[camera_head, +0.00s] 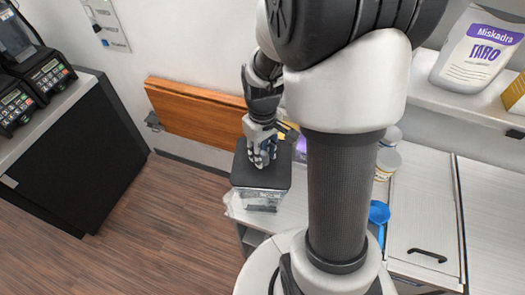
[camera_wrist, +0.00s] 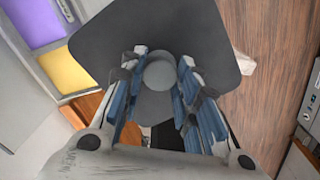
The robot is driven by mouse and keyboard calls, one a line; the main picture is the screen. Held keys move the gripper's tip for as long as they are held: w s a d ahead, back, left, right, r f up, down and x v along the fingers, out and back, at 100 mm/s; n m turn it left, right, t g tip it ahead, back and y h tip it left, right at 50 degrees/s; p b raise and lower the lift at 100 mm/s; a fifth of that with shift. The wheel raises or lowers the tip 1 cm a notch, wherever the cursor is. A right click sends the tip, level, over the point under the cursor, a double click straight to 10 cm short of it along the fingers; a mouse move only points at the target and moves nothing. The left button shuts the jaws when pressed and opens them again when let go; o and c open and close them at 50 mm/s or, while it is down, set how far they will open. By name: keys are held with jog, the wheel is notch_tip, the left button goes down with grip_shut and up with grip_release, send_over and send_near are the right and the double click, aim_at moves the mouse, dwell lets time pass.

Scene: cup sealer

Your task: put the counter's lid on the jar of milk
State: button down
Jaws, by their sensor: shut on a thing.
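A dark, square lid with rounded corners (camera_head: 279,180) is at my gripper (camera_head: 262,160), at the left end of the counter. In the wrist view the lid (camera_wrist: 205,30) fills the upper middle, with a round grey knob (camera_wrist: 160,72) at its centre. My gripper (camera_wrist: 159,66) is shut on this knob, with blue-padded fingers on both sides. A clear container (camera_head: 263,203) shows directly below the lid in the head view. I cannot tell whether the lid touches its rim. My arm hides part of the counter, and no jar of milk can be made out for certain.
A brown wooden board (camera_head: 195,122) is on the wall behind. White tubs (camera_head: 388,160) and a blue item (camera_head: 379,212) stand right of my arm. Card terminals (camera_head: 45,78) sit at the left. Floor is open at front left.

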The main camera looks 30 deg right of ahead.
jog(key=shift+f+b, duration=0.75)
jog(key=shift+f, duration=0.1)
dwell(0.5)
jog(key=c, duration=1.1)
grip_release()
jog(key=o, duration=0.5)
jog(key=shift+c, duration=0.2)
jog(key=shift+r, duration=0.15)
jog(key=shift+r+p, duration=2.7)
jog(key=shift+r, duration=0.7)
